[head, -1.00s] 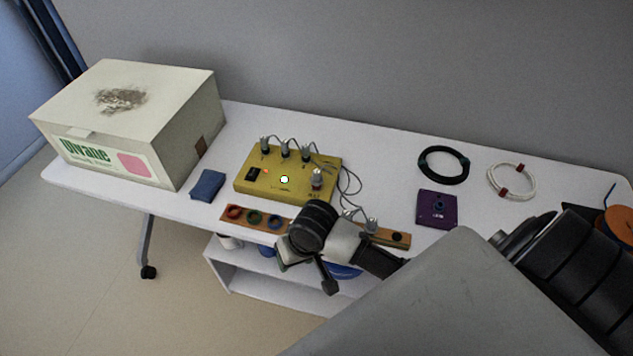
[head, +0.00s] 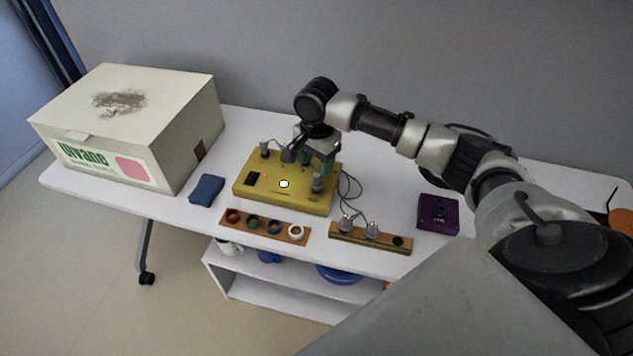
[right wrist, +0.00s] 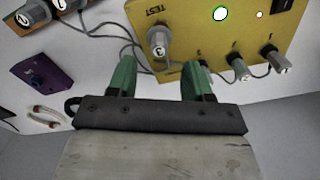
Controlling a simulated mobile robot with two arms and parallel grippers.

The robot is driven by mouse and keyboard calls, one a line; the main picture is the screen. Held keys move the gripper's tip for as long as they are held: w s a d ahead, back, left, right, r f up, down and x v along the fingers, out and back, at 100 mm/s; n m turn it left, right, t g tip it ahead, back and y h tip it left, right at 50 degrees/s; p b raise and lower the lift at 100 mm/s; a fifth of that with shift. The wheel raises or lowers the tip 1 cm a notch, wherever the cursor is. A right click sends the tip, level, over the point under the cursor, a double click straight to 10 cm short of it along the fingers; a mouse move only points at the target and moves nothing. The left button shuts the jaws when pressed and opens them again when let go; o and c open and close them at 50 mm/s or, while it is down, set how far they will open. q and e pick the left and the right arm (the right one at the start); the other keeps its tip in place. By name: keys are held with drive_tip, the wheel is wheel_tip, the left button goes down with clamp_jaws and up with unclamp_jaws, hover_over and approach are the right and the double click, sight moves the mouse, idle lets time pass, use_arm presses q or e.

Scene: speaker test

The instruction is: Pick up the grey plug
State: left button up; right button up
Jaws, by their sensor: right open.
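A yellow box (head: 255,190) stands on the table. Grey plugs sit along its back row, one at the left (head: 265,148); the gripper hides part of this row. Another grey plug (head: 317,183) stands at the box's right front, by the TEST mark in the right wrist view (right wrist: 157,42). My right gripper (head: 316,162) is open above the box's back right part. In the right wrist view its green fingers (right wrist: 158,80) are apart with no plug visibly between them. My left gripper is not in view.
A wooden rack (head: 385,243) with two grey plugs stands at the front right, and a ring rack (head: 265,226) beside it. A blue block (head: 206,189), a large white box (head: 120,120) and a purple box (head: 438,228) stand around. Loose cables lie right of the yellow box.

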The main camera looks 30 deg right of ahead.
sight(316, 175)
wheel_tip(316, 175, down, 7)
drive_tip(key=shift+s+a+r, duration=0.1)
drive_tip(key=shift+s+r, duration=0.05)
idle(0.4)
drive_tip(key=c, duration=0.8)
drive_tip(key=shift+c, duration=0.2)
drive_tip(key=shift+r, duration=0.2)
